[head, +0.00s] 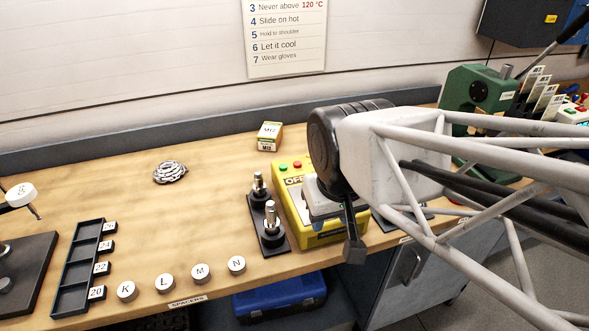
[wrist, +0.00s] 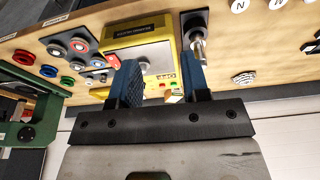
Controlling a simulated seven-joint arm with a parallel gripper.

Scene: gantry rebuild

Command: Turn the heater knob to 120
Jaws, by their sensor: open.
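The heater is taken to be the yellow box (head: 282,190) with an "OFF" label and red and green buttons, near the table's front edge. My gripper (head: 338,222) hangs over its right part and hides much of its top in the head view. In the wrist view the yellow box (wrist: 163,45) lies beyond my open gripper (wrist: 161,62), with a dark labelled strip on it. A small grey round part, perhaps the knob (wrist: 143,65), shows near the left finger. Its setting cannot be read.
A black plate with two metal posts (head: 271,224) stands close left of the yellow box. A small box (head: 269,136) and a coiled chain (head: 170,172) lie behind. White lettered spacers (head: 200,272) line the front edge. A green press (head: 478,92) stands right.

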